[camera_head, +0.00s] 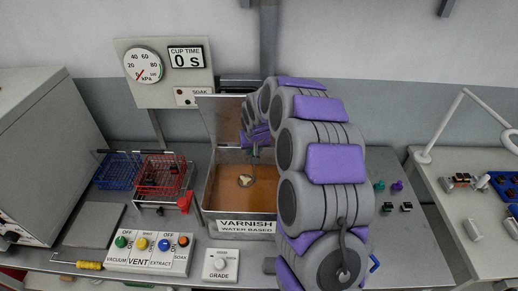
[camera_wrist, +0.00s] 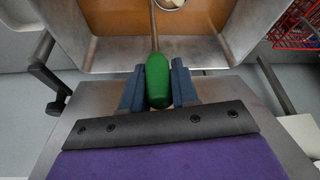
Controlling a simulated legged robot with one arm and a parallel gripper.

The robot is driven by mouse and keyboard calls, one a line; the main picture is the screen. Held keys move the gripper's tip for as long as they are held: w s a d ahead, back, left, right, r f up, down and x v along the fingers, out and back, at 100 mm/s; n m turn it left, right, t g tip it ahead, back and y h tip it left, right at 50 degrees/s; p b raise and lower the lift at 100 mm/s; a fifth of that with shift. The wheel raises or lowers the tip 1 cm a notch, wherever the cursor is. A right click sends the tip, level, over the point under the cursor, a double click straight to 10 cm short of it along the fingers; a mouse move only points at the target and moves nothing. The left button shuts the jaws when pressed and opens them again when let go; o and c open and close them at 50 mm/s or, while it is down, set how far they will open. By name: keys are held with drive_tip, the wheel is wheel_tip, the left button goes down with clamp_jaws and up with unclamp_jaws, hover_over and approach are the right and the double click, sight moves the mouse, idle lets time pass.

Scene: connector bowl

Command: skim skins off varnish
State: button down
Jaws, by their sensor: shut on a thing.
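The varnish tank (camera_head: 212,196) is an open metal box of orange-brown liquid, labelled water based. My gripper (camera_wrist: 158,88) is shut on the green handle (camera_wrist: 158,80) of a skimmer, with a blue-grey finger on each side. The skimmer's thin shaft runs out over the varnish to a round head, cut off at the top of the wrist view. In the head view my gripper (camera_head: 257,137) is above the tank, and the skimmer head (camera_head: 240,184) is at the varnish with a pale yellowish skin (camera_head: 246,180) at it. I cannot tell how deep the head sits. My arm hides the tank's right side.
The tank's lid (camera_head: 221,118) stands raised behind it. Left are a blue basket (camera_head: 118,171), a red basket (camera_head: 163,174) and a button box (camera_head: 148,252). A gauge panel (camera_head: 163,73) stands behind.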

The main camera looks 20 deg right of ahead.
drive_tip(key=shift+s+a+b, duration=0.15)
drive_tip(key=shift+s+b, duration=0.2)
drive_tip(key=shift+s, duration=1)
drive_tip(key=shift+s+a+b, duration=0.1)
drive_tip(key=shift+s+b, duration=0.25)
drive_tip(key=shift+s, duration=1)
drive_tip(key=shift+r, duration=0.1)
